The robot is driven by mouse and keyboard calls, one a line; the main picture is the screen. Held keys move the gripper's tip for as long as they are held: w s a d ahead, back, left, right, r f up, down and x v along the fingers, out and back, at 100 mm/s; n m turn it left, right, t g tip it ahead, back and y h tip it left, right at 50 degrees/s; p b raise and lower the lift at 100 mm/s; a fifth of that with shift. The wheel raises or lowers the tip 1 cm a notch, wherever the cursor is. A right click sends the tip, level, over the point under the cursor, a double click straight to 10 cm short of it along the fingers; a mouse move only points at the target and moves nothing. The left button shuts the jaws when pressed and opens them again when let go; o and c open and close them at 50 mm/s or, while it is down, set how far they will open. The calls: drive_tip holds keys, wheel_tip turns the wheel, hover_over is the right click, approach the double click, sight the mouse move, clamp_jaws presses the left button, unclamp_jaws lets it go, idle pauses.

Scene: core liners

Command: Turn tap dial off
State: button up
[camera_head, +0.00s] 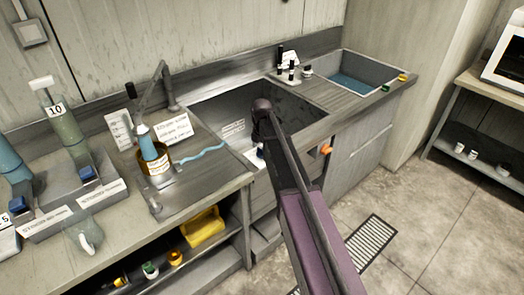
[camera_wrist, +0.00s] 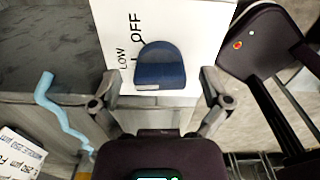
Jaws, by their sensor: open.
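The tap dial (camera_wrist: 160,66) is a blue, rounded knob with a pale mark along its lower edge in the wrist view. It sits on a white plate (camera_wrist: 195,25) with the words "OFF" and "LOW"; "OFF" stands above the knob and "LOW" to its upper left. My gripper (camera_wrist: 159,82) is open, with one finger on each side of the knob and a visible gap to each. I cannot tell its depth relative to the knob. In the head view my arm hides the gripper, and a small white plate (camera_head: 259,158) shows beside the arm.
The sink basin (camera_head: 225,108) lies behind my arm. A tap (camera_head: 155,90) and an amber bottle (camera_head: 153,158) stand on the counter to the left. A wavy blue strip (camera_head: 200,158) lies between. An orange knob (camera_head: 325,149) is on the cabinet front, right of my arm.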

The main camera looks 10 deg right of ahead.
drive_tip(key=c, duration=1.2)
drive_tip(key=shift+o, duration=0.2)
drive_tip(key=shift+m, duration=0.4)
drive_tip(key=m, duration=0.5)
drive_tip(key=shift+s, duration=0.1)
drive_tip(key=m, duration=0.5)
drive_tip(key=shift+m, duration=0.3)
drive_tip(key=o, duration=1.2)
drive_tip(key=shift+c, duration=0.2)
drive_tip(key=shift+n, duration=0.4)
